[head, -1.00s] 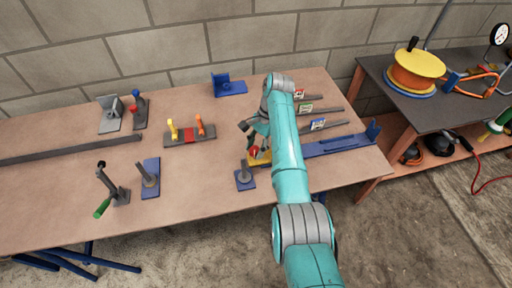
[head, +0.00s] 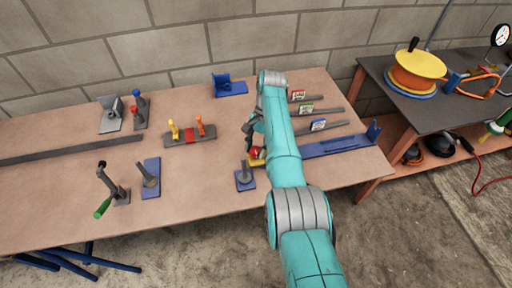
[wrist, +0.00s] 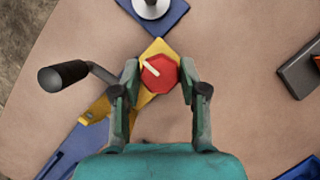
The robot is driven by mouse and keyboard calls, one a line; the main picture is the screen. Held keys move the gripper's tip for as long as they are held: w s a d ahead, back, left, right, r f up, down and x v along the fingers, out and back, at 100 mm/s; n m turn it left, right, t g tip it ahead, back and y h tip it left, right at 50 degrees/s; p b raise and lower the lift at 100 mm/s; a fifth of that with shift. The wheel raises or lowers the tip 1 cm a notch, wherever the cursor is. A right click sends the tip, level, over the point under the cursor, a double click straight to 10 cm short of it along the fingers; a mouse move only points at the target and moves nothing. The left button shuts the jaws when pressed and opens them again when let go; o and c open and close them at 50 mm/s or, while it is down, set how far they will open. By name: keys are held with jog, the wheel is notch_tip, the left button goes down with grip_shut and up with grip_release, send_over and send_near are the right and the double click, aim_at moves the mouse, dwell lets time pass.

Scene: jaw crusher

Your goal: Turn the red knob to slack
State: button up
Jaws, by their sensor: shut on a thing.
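The red knob (wrist: 159,73) is eight-sided with a white pointer line, which points to the upper left in the wrist view. It sits on a yellow plate (wrist: 155,48) at the end of a blue bar (wrist: 75,147). My gripper (wrist: 159,80) has one finger on each side of the knob and is shut on it. In the head view the red knob (head: 258,152) shows beside my arm, with part of the yellow plate under it. My arm hides much of that fixture there.
A crank with a black handle (wrist: 64,76) stands close left of my gripper in the wrist view. A blue-based post (head: 245,176) is near the knob. Rods with small labels (head: 318,125) lie right of my arm. The table's front middle is clear.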

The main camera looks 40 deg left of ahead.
jog(key=o, duration=1.1)
jog(key=shift+o, duration=0.2)
jog(key=v, duration=1.2)
